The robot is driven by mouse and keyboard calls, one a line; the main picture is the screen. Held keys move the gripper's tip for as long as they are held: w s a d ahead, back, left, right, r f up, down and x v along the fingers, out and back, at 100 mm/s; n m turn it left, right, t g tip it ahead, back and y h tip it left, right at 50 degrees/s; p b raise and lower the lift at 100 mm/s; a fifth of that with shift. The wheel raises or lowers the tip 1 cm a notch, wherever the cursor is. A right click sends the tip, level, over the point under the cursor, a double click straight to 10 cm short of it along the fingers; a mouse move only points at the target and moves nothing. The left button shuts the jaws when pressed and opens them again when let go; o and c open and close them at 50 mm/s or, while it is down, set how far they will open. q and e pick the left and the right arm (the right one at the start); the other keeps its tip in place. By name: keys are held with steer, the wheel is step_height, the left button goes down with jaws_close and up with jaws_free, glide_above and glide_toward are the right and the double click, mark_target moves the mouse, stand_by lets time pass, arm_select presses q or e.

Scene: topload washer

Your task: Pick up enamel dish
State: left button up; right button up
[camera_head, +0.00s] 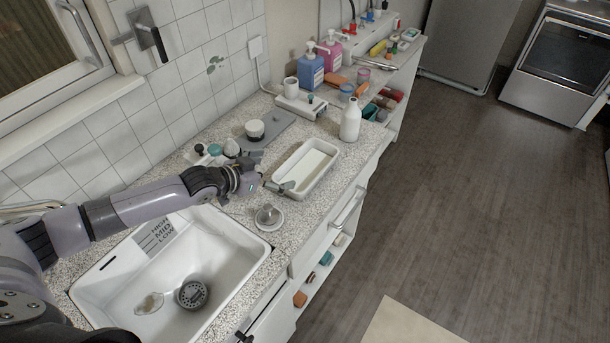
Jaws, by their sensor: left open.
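The enamel dish (330,173), a white rectangular tray with raised walls, sits on the speckled counter in the middle of the head view. My left gripper (274,171) reaches in from the left and is open at the dish's near left end. One finger is close to the dish's near left corner; I cannot tell whether it touches. The other finger is farther back, over the counter. The dish looks empty.
A white sink (217,262) lies in front. A grey board with a round container (255,130) lies behind left.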

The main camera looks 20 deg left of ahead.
mark_target(307, 173)
arm_select(q)
steer(key=b+x, duration=0.2)
steer(key=x, duration=0.1)
steer(key=shift+w+f, duration=0.15)
steer(key=shift+f, duration=0.2)
steer(key=b+x, duration=0.3)
steer(key=x, duration=0.1)
steer(key=shift+w+a+b, duration=0.1)
steer(key=shift+w+b, duration=0.05)
steer(key=shift+b, duration=0.25)
steer(key=shift+w, duration=0.1)
steer(key=shift+w+d+f+b, duration=0.2)
steer(key=shift+w+d+b, duration=0.1)
steer(key=shift+b, duration=0.15)
steer(key=b+x, duration=0.4)
steer(key=shift+f, duration=0.1)
steer(key=shift+w+d+f+b, duration=0.15)
steer(key=shift+w+d+b, duration=0.1)
steer(key=shift+w+b, duration=0.25)
arm_select(e)
step_height(307, 173, down, 13)
steer(key=shift+a+r, duration=0.1)
arm_select(q)
steer(key=shift+c, duration=0.4)
